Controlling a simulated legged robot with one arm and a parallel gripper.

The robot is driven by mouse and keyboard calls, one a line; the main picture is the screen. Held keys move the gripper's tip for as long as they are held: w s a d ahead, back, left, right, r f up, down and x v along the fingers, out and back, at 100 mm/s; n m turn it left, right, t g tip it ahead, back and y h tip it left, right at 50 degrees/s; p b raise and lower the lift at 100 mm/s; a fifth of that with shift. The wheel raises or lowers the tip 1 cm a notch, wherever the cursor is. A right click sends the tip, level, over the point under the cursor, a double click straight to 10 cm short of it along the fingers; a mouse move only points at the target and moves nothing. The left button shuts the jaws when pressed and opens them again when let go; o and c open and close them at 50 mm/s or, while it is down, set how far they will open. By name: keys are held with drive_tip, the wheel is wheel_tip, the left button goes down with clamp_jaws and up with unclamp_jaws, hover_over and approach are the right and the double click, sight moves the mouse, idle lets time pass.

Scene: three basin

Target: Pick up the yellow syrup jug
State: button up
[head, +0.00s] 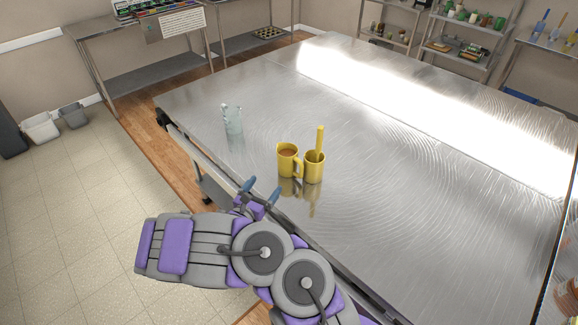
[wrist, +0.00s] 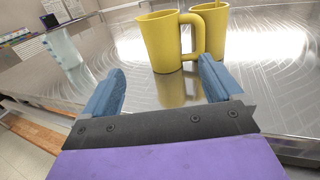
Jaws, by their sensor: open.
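Two yellow vessels stand upright close together on the metal table (head: 400,180). The left one, a yellow jug (head: 287,161) with brown contents and a handle on its right, looks like the syrup jug. The right one, a yellow cup (head: 314,169), has a yellow stick rising from it. My gripper (head: 260,190) is open and empty at the table's near-left edge, short of the jug. In the wrist view the jug (wrist: 158,42) stands beyond the gap between the blue fingers, its handle toward the right finger. The cup (wrist: 210,32) is partly hidden behind that handle.
A clear pale-blue glass vessel (head: 232,119) stands on the table to the left of the jug. The rest of the tabletop is bare and shiny. Shelves (head: 470,45) line the back wall, and bins (head: 42,128) stand on the floor at left.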

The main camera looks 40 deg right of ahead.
sight(281, 164)
drive_tip(key=x, duration=0.3)
drive_tip(key=b+x, duration=0.1)
drive_tip(key=x, duration=0.3)
drive_tip(key=f+b+x, duration=0.1)
drive_tip(key=x, duration=0.3)
drive_tip(key=shift+d, duration=0.2)
drive_tip(key=shift+w+d+r+b, duration=0.25)
drive_tip(key=shift+w+b, duration=0.05)
drive_tip(key=shift+w, duration=0.05)
drive_tip(key=x, duration=0.2)
drive_tip(key=b+x, duration=0.1)
drive_tip(key=x, duration=0.3)
drive_tip(key=shift+s+d+f, duration=0.3)
drive_tip(key=shift+s+f, duration=0.05)
drive_tip(key=shift+a+r, duration=0.15)
drive_tip(key=shift+a, duration=0.45)
drive_tip(key=shift+c, duration=1.4)
drive_tip(key=shift+d, duration=0.35)
drive_tip(key=c, duration=0.6)
